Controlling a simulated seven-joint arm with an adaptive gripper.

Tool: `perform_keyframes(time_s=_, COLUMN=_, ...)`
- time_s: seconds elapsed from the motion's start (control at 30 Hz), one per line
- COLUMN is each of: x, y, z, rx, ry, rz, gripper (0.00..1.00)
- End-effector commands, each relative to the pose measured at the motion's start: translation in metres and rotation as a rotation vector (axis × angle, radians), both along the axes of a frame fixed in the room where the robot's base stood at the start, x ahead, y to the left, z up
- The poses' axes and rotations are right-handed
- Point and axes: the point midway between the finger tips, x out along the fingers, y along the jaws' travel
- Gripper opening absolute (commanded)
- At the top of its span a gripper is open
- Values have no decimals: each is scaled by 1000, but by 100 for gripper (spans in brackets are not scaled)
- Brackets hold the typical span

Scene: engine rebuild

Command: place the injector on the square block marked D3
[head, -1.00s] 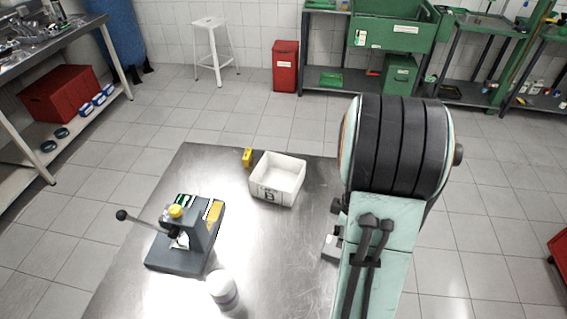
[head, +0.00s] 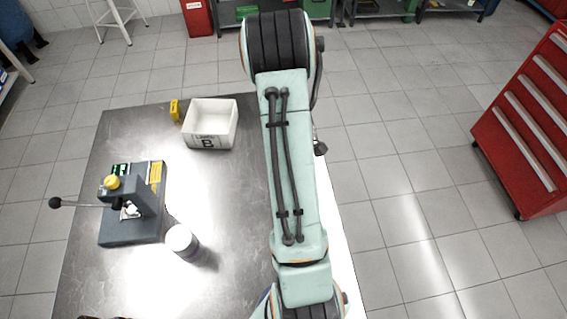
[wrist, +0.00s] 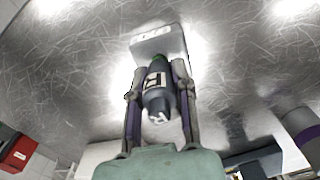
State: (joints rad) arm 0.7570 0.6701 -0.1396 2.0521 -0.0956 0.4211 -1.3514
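In the wrist view the injector (wrist: 156,88), a dark cylinder with white lettering and a green band at its far end, sits between the fingers of my gripper (wrist: 160,72). Both fingers appear to touch its sides. A light grey square block (wrist: 157,42) lies just beyond the injector's green end, on the metal table; its marking is too small to read surely. I cannot tell whether the injector touches the block or hangs above it. In the head view my arm hides the gripper, injector and block.
On the metal table (head: 235,240) stand a white bin marked B (head: 212,122), a small yellow object (head: 174,109), a grey lever press (head: 130,205) and a white-lidded jar (head: 182,242), all left of my arm. A red drawer cabinet (head: 525,120) stands on the floor at right.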

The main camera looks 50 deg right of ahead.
Motion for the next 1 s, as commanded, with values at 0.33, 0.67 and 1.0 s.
perform_keyframes(time_s=0.33, x=0, y=0, z=1, rx=0, ry=0, rz=0, gripper=49)
perform_keyframes(time_s=0.67, x=1, y=-1, z=47, rx=-6, ry=-6, rz=2, gripper=49)
perform_keyframes(time_s=1.0, x=1, y=0, z=113, rx=-2, ry=-2, rz=1, gripper=49)
